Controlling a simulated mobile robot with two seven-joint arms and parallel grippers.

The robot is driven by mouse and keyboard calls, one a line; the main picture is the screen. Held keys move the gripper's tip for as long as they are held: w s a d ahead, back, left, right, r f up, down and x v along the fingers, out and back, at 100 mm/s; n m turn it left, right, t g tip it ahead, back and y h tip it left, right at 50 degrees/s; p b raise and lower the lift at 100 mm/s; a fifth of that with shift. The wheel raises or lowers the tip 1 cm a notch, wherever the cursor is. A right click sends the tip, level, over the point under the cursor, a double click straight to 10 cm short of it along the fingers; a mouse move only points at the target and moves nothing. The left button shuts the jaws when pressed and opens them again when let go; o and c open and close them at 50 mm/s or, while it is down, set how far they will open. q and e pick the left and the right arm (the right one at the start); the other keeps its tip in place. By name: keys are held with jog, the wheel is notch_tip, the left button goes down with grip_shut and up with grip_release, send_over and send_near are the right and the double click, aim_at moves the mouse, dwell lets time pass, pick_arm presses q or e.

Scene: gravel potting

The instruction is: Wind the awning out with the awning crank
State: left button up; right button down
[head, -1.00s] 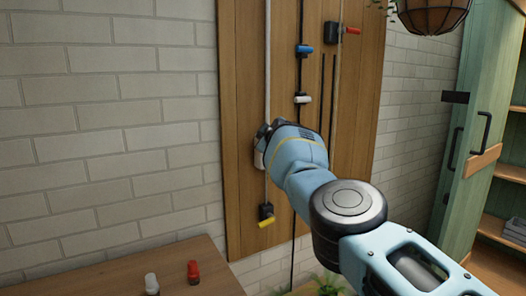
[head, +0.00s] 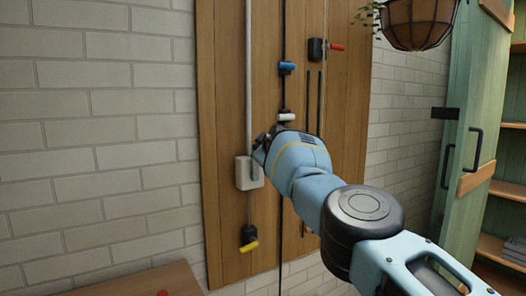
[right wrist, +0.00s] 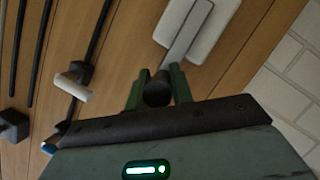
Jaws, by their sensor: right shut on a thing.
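A white box (head: 254,172) is mounted on the wooden board, on a long pale vertical rod. In the right wrist view the box (right wrist: 200,25) has a grey crank arm (right wrist: 187,40) running out to a dark round knob (right wrist: 156,90). My right gripper (head: 262,150) is just up and right of the box in the head view. In the right wrist view its green fingers (right wrist: 158,92) are shut on the dark crank knob, one on each side. The awning itself is not visible. My left gripper is not in view.
Other handles on the board are yellow (head: 249,246), white (head: 286,117), blue (head: 287,68) and red (head: 337,46). A hanging planter (head: 418,22) is at upper right, beside a green cabinet door (head: 470,130). A wooden tabletop (head: 150,278) is at lower left.

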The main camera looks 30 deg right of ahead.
jog(key=shift+d, duration=0.2)
jog(key=c, duration=1.2)
grip_release()
jog(key=shift+c, duration=0.2)
jog(key=shift+a, duration=0.1)
